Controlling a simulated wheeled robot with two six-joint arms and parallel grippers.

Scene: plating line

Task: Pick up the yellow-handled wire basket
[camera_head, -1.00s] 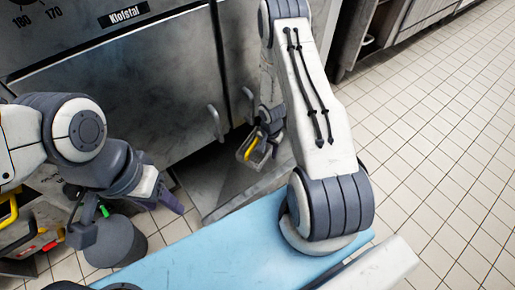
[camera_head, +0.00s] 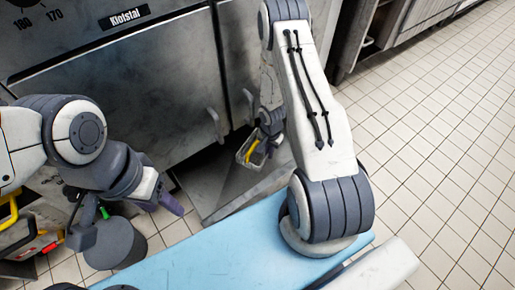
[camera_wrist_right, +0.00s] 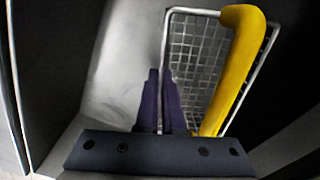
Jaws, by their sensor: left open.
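The wire basket with the yellow handle (camera_wrist_right: 236,68) fills the right half of the right wrist view. In the head view the basket (camera_head: 244,155) shows small, low in front of the steel cabinet. My right gripper (camera_wrist_right: 162,95) has its purple fingers close together at the basket's left side. The rim wire runs down between them, and they look shut on it. In the head view my right gripper (camera_head: 271,124) is partly hidden behind my own arm. My left gripper (camera_head: 166,198) is open over the floor at the left, away from the basket.
A steel cabinet (camera_head: 130,75) with door handles stands at the back, with a low steel surface (camera_head: 232,182) in front. A grey cylinder (camera_head: 115,243) stands at the left. A yellow bar (camera_head: 9,212) shows at the left edge. Tiled floor (camera_head: 440,150) is clear at the right.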

